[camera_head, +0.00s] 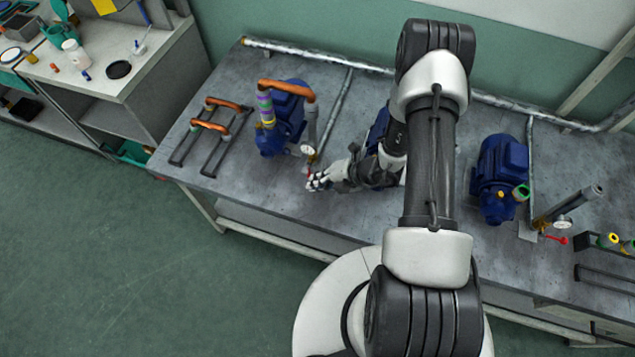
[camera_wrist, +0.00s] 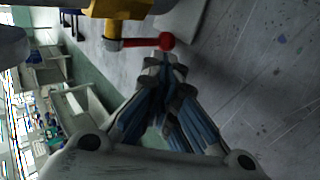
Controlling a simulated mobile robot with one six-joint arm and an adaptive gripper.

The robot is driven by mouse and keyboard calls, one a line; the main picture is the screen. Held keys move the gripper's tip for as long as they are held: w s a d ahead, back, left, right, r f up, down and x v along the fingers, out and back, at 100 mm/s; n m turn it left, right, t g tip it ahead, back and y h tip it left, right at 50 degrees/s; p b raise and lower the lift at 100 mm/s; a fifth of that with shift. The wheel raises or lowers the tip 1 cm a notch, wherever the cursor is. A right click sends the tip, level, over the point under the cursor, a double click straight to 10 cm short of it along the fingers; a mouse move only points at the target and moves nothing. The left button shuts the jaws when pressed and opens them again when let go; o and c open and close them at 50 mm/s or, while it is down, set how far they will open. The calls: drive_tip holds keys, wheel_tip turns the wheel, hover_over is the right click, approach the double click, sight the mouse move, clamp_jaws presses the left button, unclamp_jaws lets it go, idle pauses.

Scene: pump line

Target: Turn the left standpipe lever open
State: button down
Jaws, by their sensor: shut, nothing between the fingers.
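The left standpipe (camera_head: 311,122) rises beside a blue pump on the grey bench, with a round gauge (camera_head: 308,149) near its base. Its small red lever (camera_head: 309,172) is partly hidden by my gripper in the head view. In the wrist view the red lever (camera_wrist: 141,43) extends sideways from a brass-yellow valve body (camera_wrist: 118,10) and ends in a round red knob (camera_wrist: 166,41). My gripper (camera_head: 315,183) is shut and empty, and its fingertips (camera_wrist: 162,60) are right beside the knob. I cannot tell whether they touch it.
At right are another pump (camera_head: 498,178) and a standpipe with a red lever (camera_head: 556,239). The bench front left is clear.

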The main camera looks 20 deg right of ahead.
drive_tip(key=shift+w+a+f, duration=0.15)
drive_tip(key=shift+w+f, duration=0.2)
drive_tip(key=shift+w, duration=0.1)
drive_tip(key=shift+r, duration=0.2)
